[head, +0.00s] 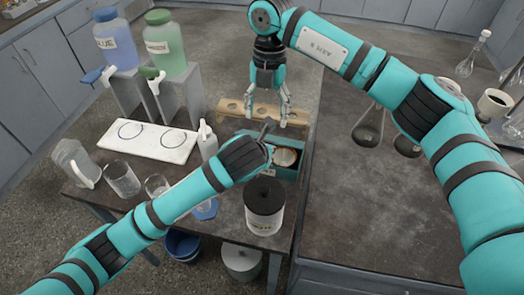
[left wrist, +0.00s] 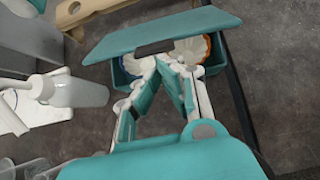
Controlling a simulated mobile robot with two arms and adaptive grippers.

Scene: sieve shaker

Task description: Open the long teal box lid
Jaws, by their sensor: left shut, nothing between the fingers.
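The long teal box (head: 287,173) stands on the dark table, partly hidden behind my left gripper in the head view. In the left wrist view the teal lid (left wrist: 185,28) is tilted up off the box (left wrist: 122,74), with a dark slot near its lower edge. Pale fluted pieces (left wrist: 192,48) show inside, under the lid. My left gripper (left wrist: 166,62) is shut and empty, its fingertips over the box close to the lid's lower edge; whether they touch it I cannot tell.
A wooden rack (head: 236,106) stands behind the box. A white wash bottle (head: 207,142) is left of it, and a white jar with a dark top (head: 263,222) is in front. Beakers (head: 122,178) and a white tray (head: 125,150) lie further left.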

